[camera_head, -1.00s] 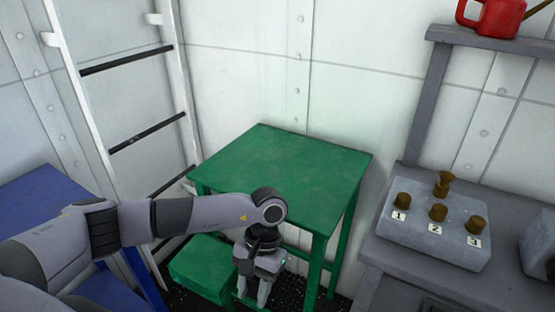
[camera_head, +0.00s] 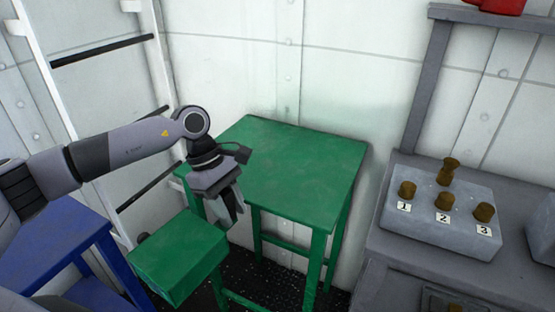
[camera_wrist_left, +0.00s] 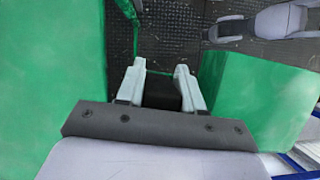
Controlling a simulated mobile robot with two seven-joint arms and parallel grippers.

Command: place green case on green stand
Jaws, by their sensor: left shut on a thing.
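The green stand (camera_head: 300,165) is a table with a flat, empty top and open legs, against the wall in the middle of the head view. Its green surface (camera_wrist_left: 50,80) fills the left of the left wrist view. The green case (camera_head: 178,258) is a plain box at the stand's front left, below the level of its top. It also shows at the right of the left wrist view (camera_wrist_left: 262,95). My left gripper (camera_head: 232,212) points down between case and stand, shut on the case. A dark part sits between its fingers (camera_wrist_left: 160,85); the exact grip is hidden. My right gripper is out of view.
A blue table (camera_head: 60,245) stands at the left, by a white ladder (camera_head: 60,100) on the wall. A grey workbench (camera_head: 400,270) at the right bears a box with numbered brown knobs (camera_head: 440,215). A red can (camera_head: 495,5) sits on a shelf above. Dark textured floor lies below.

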